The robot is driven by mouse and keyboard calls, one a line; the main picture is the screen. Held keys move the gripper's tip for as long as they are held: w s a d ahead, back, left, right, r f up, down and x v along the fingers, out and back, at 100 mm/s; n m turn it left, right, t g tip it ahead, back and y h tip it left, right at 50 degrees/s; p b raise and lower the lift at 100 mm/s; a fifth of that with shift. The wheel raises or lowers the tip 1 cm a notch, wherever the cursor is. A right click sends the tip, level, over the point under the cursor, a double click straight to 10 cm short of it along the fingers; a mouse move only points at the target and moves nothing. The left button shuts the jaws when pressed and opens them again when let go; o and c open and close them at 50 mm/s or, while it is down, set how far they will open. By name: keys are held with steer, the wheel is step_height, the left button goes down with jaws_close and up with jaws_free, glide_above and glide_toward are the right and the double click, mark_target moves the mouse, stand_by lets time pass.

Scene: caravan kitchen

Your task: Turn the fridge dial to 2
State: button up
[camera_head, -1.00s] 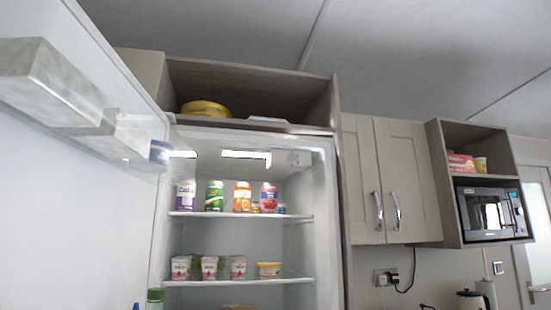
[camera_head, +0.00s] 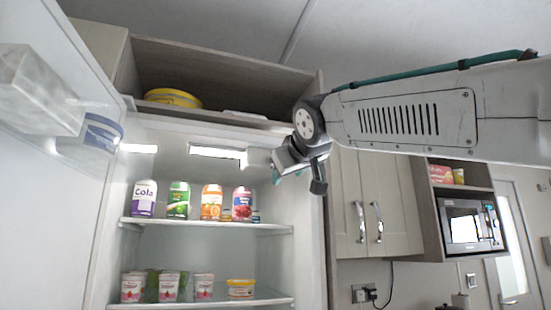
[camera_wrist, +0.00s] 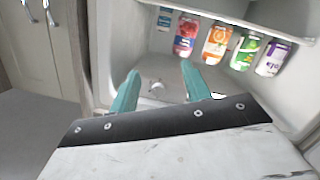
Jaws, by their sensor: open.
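The fridge (camera_head: 210,225) stands open, with its inside lit. In the wrist view, a small pale knob, which looks like the fridge dial (camera_wrist: 156,86), sits on a white panel between my fingertips. Its numbers and setting are too small to read. My gripper (camera_wrist: 160,84) is open, with its two teal fingers on either side of the dial. I cannot tell whether they touch it. In the head view, my gripper (camera_head: 276,172) is at the upper right of the fridge interior, and hides the dial there.
The open fridge door (camera_head: 40,190) is at the left. A wall cupboard (camera_head: 370,215) is close on the right. A yellow container (camera_head: 173,98) sits above the fridge.

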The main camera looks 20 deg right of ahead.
step_height(320, 180, up, 7)
steer(key=w+a+t, duration=0.1)
steer(key=t, duration=0.1)
steer(key=w, duration=0.7)
steer(key=shift+w+d+n, duration=0.2)
steer(key=shift+d+n, duration=0.05)
steer(key=shift+n, duration=0.05)
steer(key=c, duration=1)
